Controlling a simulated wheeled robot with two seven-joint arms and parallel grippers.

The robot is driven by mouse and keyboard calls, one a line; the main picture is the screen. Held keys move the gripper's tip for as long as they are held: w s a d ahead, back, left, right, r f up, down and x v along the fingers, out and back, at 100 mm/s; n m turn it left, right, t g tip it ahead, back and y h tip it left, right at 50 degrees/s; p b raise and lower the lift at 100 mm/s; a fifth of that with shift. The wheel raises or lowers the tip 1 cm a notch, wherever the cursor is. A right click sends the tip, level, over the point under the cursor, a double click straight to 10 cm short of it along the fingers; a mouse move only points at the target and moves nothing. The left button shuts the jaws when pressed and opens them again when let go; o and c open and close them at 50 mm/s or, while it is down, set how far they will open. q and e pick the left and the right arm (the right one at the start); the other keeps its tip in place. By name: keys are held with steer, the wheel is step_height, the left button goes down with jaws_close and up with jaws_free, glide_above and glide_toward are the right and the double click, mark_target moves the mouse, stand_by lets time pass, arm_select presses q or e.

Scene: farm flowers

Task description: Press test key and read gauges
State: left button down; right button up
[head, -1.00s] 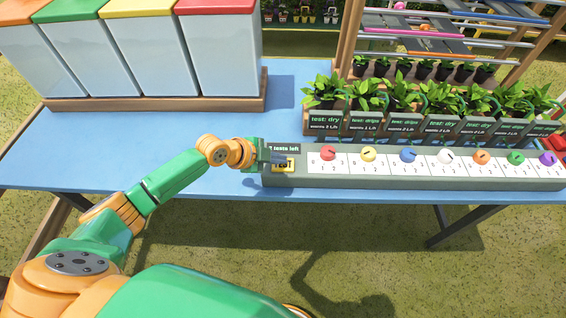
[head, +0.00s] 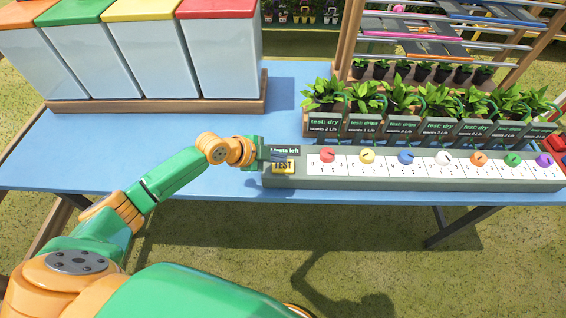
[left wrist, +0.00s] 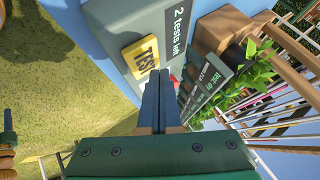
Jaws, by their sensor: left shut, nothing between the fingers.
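The yellow TEST key (head: 283,168) sits at the left end of a long grey panel (head: 420,183). It also shows in the left wrist view (left wrist: 139,55). My left gripper (head: 281,154) is shut and empty. Its fingertips (left wrist: 158,76) are beside the key, apparently just above it, and contact cannot be told. The label above the key reads "2 tests left" in the left wrist view. Dials with coloured knobs, from the red one (head: 327,155) to the purple one (head: 545,160), line the panel. Behind, the first plant sign (head: 324,124) reads "test: dry", the second (head: 363,125) "test: drips".
Several tall bins with coloured lids stand on a wooden base (head: 160,105) at the back left. Potted plants (head: 400,95) stand behind the signs, with a wooden rack (head: 347,40) further back. The blue table (head: 85,150) is bare at its left and middle.

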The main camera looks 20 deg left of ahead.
mark_target(279, 167)
arm_select(q)
step_height(279, 167, up, 5)
steer(key=p, duration=0.4)
steer(key=shift+r+p, duration=0.1)
steer(key=shift+p, duration=0.25)
stand_by(0.4)
